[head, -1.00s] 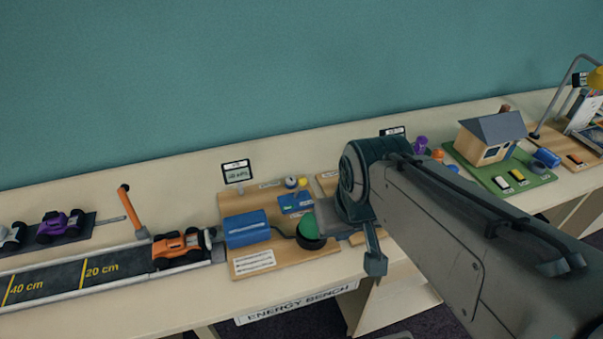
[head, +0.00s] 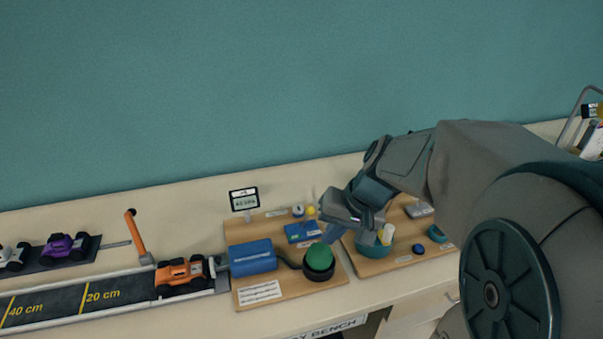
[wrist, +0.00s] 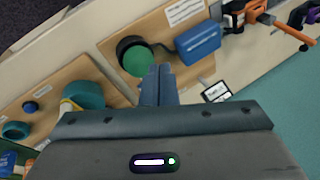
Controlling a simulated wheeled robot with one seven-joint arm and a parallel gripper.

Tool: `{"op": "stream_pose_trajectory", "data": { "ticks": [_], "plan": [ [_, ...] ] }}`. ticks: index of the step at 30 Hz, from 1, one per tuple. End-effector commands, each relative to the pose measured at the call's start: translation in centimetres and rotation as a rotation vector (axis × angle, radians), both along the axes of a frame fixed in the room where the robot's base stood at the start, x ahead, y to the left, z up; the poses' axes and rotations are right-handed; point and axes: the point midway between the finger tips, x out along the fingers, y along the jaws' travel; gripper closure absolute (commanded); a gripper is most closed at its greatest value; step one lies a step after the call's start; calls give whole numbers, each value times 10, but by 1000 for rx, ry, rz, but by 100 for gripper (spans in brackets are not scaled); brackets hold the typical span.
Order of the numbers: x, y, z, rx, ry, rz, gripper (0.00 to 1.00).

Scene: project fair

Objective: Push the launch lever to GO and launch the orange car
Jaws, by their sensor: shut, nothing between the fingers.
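The orange car (head: 183,275) sits at the right end of the dark track (head: 60,306), in front of a small grey block. The lever (head: 137,236) has an orange handle and stands behind the track, just left of the car, its top tilted left. My gripper (head: 329,236) is shut and empty, right beside the green dome (head: 320,257) on the energy board. In the wrist view my closed fingers (wrist: 159,80) point toward the green dome (wrist: 138,61); I cannot tell if they touch it. The lever (wrist: 289,30) and car (wrist: 250,12) show at the upper right there.
A second board (head: 372,265) with teal bowls is to the right. A purple car (head: 64,248) sits behind the track.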

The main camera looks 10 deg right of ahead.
Motion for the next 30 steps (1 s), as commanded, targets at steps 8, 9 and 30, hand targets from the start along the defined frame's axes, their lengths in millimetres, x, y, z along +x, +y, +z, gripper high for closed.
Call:
{"op": "stream_pose_trajectory", "data": {
  "ticks": [8, 9, 30],
  "plan": [
    [65, -26, -31, 227, -4, -141, 100],
    [74, -31, -35, 260, -9, -164, 100],
    [152, -102, -80, 524, -122, -399, 100]
  ]
}}
